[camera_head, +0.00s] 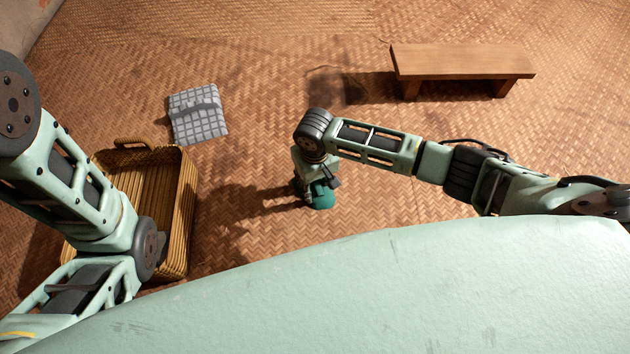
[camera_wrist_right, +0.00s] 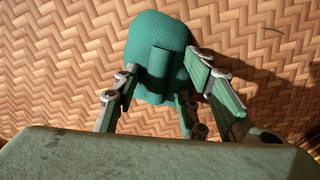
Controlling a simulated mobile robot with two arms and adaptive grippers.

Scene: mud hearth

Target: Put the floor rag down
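A green folded cloth, seemingly the floor rag (camera_head: 320,198), shows just below my right gripper (camera_head: 313,180) in the head view. In the right wrist view the green rag (camera_wrist_right: 158,40) has a raised ridge in its middle. My right gripper's fingers (camera_wrist_right: 160,78) stand apart on either side of this ridge, with small gaps showing. The rag appears to lie on the woven floor, though its underside is hidden. My left arm comes in from the left; its gripper is out of view.
A grey checked cloth (camera_head: 198,114) lies on the floor at the upper left. A wicker basket (camera_head: 182,215) stands at the left, partly behind my left arm. A low wooden bench (camera_head: 462,62) stands at the upper right. The woven floor (camera_head: 270,90) between them is clear.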

